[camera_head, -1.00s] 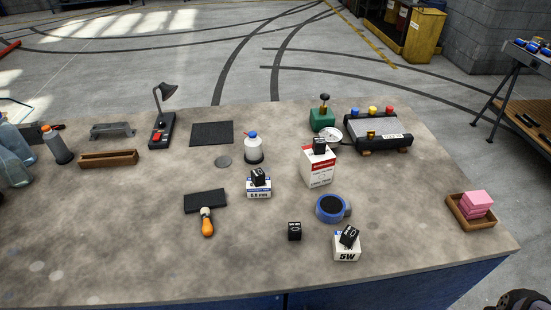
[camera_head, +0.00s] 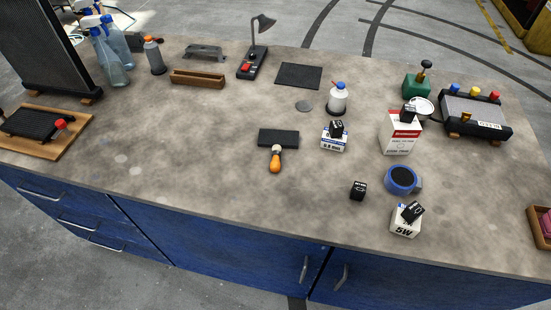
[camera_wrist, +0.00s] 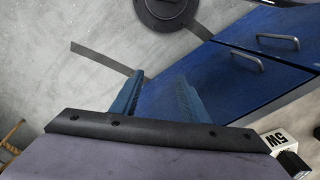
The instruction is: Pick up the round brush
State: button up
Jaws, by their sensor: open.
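In the head view, a small tool with an orange handle and a pale collar (camera_head: 275,160) lies near the middle of the bench, its upper end at the front edge of a dark rectangular block (camera_head: 278,138). It may be the round brush; its tip is not clear. A blue round piece with a dark round face (camera_head: 401,179) lies to its right; I cannot tell what it is. In the wrist view my gripper (camera_wrist: 158,86) is open and empty, its two blue fingers apart over floor and blue cabinet front. It does not show in the head view.
A black cube (camera_head: 358,190) and a white "5W" box (camera_head: 405,222) with another cube on it stand right of the orange-handled tool. A blue-lettered box (camera_head: 334,141) and a white bottle (camera_head: 338,99) stand behind right. The bench (camera_head: 200,170) is clear left and in front.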

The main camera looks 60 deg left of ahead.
aim_at(275, 162)
jog(key=shift+o, duration=0.3)
dwell(0.4)
